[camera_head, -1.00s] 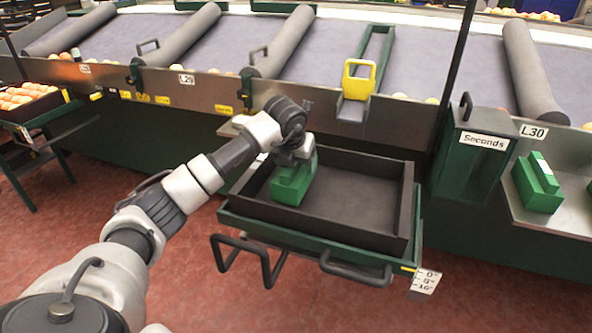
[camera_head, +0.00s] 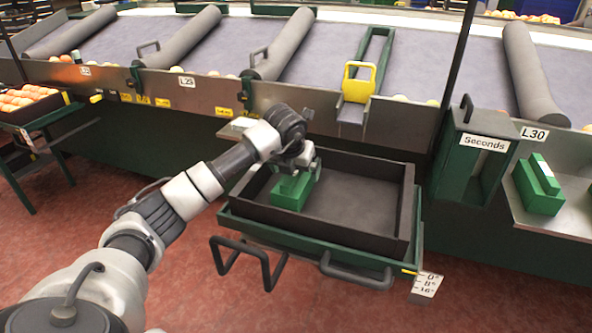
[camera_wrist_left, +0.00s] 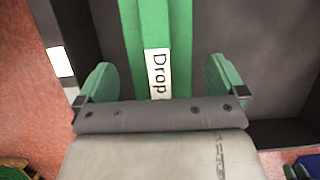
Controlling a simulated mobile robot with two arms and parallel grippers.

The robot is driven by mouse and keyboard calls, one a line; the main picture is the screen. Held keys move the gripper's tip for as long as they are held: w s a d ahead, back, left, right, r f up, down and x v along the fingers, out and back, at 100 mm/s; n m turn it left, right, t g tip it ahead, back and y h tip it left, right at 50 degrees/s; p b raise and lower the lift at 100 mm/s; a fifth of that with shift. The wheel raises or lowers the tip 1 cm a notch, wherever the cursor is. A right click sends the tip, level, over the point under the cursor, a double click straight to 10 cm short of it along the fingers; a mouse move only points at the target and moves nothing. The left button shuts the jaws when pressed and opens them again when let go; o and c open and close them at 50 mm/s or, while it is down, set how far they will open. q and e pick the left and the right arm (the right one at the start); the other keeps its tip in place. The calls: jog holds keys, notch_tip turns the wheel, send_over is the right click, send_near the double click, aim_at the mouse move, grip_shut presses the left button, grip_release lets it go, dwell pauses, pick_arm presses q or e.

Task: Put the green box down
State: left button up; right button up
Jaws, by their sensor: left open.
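The green box (camera_head: 290,198) sits in the left part of the dark tray (camera_head: 400,215). In the left wrist view the box (camera_wrist_left: 132,35) has a raised ridge with a white label (camera_wrist_left: 158,72) reading "Drop". My left gripper (camera_head: 297,172) is just over the box. The left wrist view shows its two green fingertips (camera_wrist_left: 160,85) spread wide, one on each side of the ridge, with a gap on both sides. The box's underside is hidden, and the arm covers part of its top in the head view. My right gripper is not in view.
The tray's right part is empty. Black handles (camera_head: 355,272) stick out in front of it. Another green box (camera_head: 538,188) stands on a metal shelf at the right, beside the "Seconds" chute (camera_head: 468,160). A sloped conveyor (camera_head: 430,60) runs behind.

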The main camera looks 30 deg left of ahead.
pick_arm(q)
jog(key=p+v, duration=0.1)
jog(key=v, duration=0.9)
jog(key=shift+p, duration=0.35)
jog(key=shift+s+r, duration=0.3)
jog(key=shift+r, duration=0.25)
